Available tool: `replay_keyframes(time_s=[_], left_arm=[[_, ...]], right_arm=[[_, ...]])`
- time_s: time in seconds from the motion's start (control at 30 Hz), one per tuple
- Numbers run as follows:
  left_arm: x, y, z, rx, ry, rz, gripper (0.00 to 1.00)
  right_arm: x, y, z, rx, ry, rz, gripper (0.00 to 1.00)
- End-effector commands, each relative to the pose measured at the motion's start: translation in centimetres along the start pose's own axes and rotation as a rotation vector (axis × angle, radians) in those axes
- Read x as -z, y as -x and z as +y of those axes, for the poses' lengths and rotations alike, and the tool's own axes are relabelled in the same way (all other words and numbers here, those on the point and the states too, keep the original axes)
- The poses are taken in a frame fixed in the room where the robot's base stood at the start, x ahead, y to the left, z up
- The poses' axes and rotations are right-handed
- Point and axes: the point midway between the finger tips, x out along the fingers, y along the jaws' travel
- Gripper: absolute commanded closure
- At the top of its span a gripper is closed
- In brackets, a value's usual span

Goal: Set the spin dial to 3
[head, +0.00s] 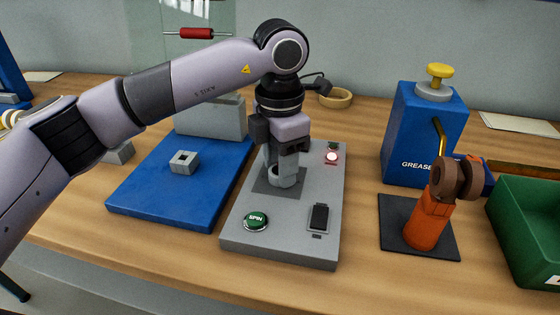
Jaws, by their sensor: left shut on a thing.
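The grey control panel (270,237) lies on the workbench near the middle of the head view. It carries a green SPIN button (256,221), a black rocker-like switch (319,218) and a small lit red-white lamp (331,156). My left gripper (284,170) points down over the dark square plate (268,187) on the panel. It is shut on a grey round dial (284,178) there. The gripper hides most of the dial, and I cannot read its setting. My right gripper is not in view.
A blue base (150,203) with a small grey square block (184,161) stands left of the panel. To the right are an orange part (428,222) on a black mat (392,212), a blue grease box (398,125) and a green bin (522,242).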

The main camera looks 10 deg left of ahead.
Motion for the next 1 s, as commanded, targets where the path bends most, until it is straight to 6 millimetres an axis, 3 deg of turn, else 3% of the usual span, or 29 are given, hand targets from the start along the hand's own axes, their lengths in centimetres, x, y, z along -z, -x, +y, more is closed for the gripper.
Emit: replay_keyframes(time_s=[0.37, 1.0], left_arm=[[-0.03, 0.02, 0.05, -0.001, -0.155, -0.001, 0.87], [-0.04, 0.09, 0.1, -0.001, -0.736, -0.001, 0.87]], right_arm=[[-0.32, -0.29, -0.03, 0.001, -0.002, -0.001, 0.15], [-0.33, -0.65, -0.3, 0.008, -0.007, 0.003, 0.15]])
